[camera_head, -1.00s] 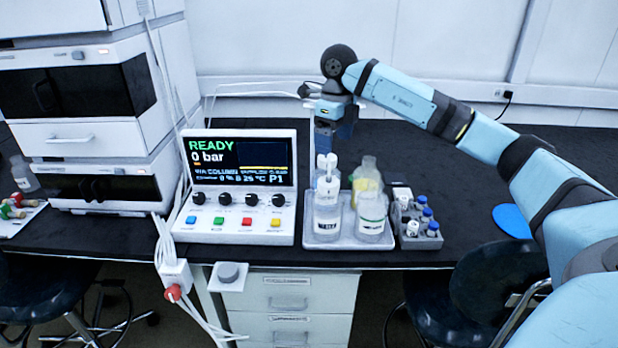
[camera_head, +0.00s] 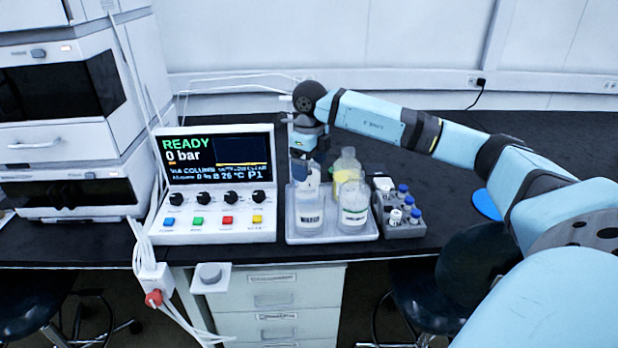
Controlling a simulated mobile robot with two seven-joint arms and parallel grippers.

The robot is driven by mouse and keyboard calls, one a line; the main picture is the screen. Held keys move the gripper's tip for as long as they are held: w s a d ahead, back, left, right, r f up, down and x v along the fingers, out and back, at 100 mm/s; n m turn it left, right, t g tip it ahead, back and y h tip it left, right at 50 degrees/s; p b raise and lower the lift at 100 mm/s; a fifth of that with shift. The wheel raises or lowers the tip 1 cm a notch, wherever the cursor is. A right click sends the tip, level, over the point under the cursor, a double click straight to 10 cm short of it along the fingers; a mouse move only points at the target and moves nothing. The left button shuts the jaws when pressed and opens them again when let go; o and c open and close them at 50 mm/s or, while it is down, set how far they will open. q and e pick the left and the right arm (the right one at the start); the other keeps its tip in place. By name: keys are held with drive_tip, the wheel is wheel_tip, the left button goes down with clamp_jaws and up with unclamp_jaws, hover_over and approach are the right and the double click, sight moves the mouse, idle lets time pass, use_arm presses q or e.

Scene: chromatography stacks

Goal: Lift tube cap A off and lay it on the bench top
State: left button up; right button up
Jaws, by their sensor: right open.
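My right gripper (camera_head: 300,172) points down over the front left bottle (camera_head: 309,213) on a white tray (camera_head: 345,238). The jaws are open, and the dark fingers are at the bottle's top. They hide most of what stands up from the bottle's neck, so I cannot make out tube cap A there or tell whether a finger touches it. The black bench top (camera_head: 440,165) carries the tray. My left gripper is not in view.
A yellow-liquid bottle (camera_head: 346,170) and a clear bottle (camera_head: 354,208) share the tray. A grey rack (camera_head: 405,229) with blue-capped vials stands to the right. A control unit (camera_head: 220,237) reading READY stands left.

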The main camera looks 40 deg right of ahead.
sight(309, 165)
wheel_tip(309, 165, down, 3)
drive_tip(key=shift+r, duration=0.1)
drive_tip(key=shift+f, duration=0.25)
drive_tip(key=c, duration=1)
drive_tip(key=shift+c, duration=0.2)
drive_tip(key=shift+r, duration=0.2)
use_arm(q)
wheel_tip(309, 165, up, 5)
drive_tip(key=p, duration=0.6)
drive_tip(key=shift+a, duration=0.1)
use_arm(e)
wheel_tip(309, 165, up, 24)
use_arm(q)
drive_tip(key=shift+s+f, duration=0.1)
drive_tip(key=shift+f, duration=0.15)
use_arm(e)
drive_tip(key=shift+f, duration=0.2)
